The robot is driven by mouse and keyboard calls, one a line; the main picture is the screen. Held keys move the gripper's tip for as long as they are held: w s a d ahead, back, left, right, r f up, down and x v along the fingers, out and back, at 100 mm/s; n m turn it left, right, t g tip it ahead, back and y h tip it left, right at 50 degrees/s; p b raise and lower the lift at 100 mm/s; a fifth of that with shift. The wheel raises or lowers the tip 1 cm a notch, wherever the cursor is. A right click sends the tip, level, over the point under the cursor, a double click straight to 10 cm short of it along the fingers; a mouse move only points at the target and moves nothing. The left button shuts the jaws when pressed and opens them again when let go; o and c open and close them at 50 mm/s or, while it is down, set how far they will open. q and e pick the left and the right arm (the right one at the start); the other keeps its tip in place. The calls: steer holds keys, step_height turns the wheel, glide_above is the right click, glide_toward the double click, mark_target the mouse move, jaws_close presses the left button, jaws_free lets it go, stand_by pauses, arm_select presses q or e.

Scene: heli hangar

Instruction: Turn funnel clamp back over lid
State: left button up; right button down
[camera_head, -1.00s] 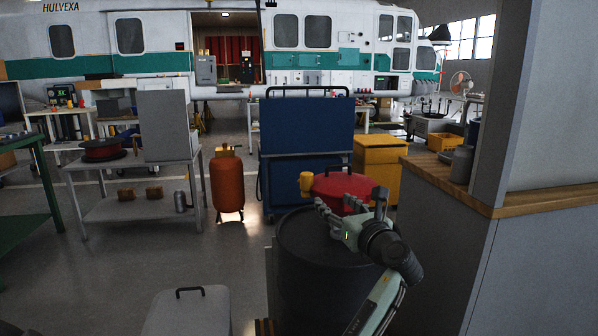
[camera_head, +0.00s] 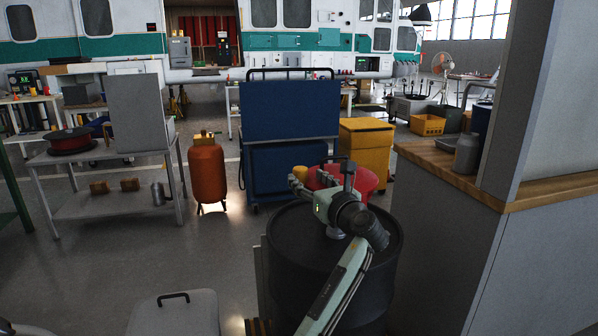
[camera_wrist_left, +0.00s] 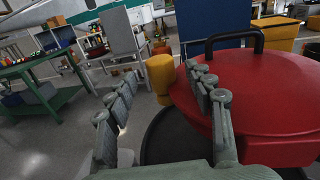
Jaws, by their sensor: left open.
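A red funnel lid (camera_head: 368,182) with a black handle sits on top of a black drum (camera_head: 290,250); it fills the right of the left wrist view (camera_wrist_left: 265,85). The yellow clamp (camera_head: 300,172) is a short upright cylinder at the lid's left edge, and it shows whole in the left wrist view (camera_wrist_left: 160,78). My left gripper (camera_head: 309,179) is open over the drum, just in front of the clamp. In the left wrist view its fingers (camera_wrist_left: 158,78) are spread, with the clamp showing beyond the gap between them; contact cannot be told. My right gripper is not in view.
A blue cart (camera_head: 290,110) and a yellow cabinet (camera_head: 365,150) stand behind the drum. A wood-topped counter (camera_head: 440,165) stands right. A grey lidded bin (camera_head: 175,315) is at the front left. Open floor lies left of the drum, before an orange tank (camera_head: 207,172).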

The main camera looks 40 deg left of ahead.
mark_target(303, 175)
arm_select(q)
steer(key=x, duration=0.5)
steer(key=shift+w+a, duration=0.1)
steer(key=c, duration=1.2)
